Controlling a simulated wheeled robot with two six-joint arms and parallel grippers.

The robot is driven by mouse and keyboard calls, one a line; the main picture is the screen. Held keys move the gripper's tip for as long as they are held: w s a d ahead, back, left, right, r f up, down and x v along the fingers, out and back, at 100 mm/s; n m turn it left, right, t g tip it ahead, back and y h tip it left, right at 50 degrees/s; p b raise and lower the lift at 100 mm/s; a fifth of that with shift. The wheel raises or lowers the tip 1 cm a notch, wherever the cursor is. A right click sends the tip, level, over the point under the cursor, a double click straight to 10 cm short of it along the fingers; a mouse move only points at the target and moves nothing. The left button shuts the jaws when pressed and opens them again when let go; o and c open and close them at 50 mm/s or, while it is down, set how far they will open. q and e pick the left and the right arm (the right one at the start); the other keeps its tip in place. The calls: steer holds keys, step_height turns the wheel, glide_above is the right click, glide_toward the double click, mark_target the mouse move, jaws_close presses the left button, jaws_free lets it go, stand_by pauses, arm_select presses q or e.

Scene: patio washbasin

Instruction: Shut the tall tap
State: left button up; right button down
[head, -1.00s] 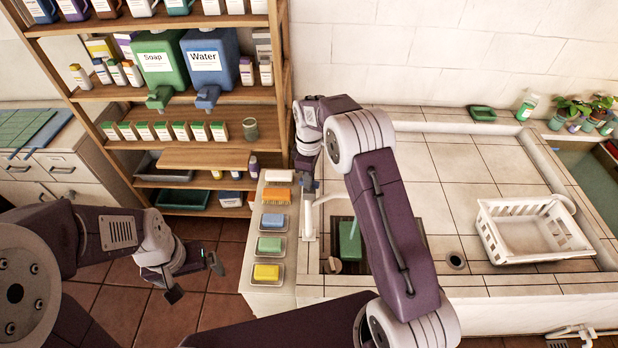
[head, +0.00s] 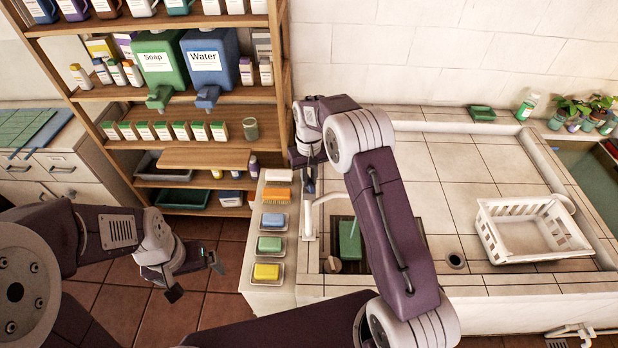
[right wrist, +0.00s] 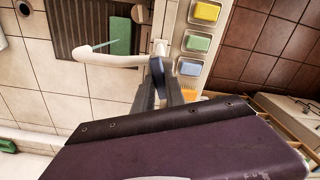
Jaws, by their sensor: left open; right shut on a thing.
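The tall tap (head: 316,215) is a white pipe with a curved spout at the left edge of the sink. It also shows in the right wrist view (right wrist: 110,59). A thin pale-blue stream hangs from its spout end over the basin. My right gripper (right wrist: 161,78) is shut on the tap's dark blue lever (right wrist: 157,68). In the head view my right gripper (head: 308,180) is at the top of the tap, partly hidden by my wrist. My left gripper (head: 196,280) is open and empty above the floor tiles, left of the soap ledge.
A row of soaps, including a yellow one (head: 266,272), and an orange brush (head: 275,194) line the ledge left of the tap. A green block (head: 349,243) lies in the slatted basin. A white basket (head: 535,235) stands on the right counter. Shelves (head: 200,95) rise behind.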

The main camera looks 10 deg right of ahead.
mark_target(309, 181)
steer(key=shift+m, duration=2.2)
steer(key=shift+w, duration=0.1)
steer(key=c, duration=1.4)
jaws_free()
steer(key=shift+r, duration=0.2)
step_height(309, 181, up, 8)
steer(key=b, duration=0.2)
steer(key=shift+b, duration=0.3)
steer(key=shift+r, duration=0.4)
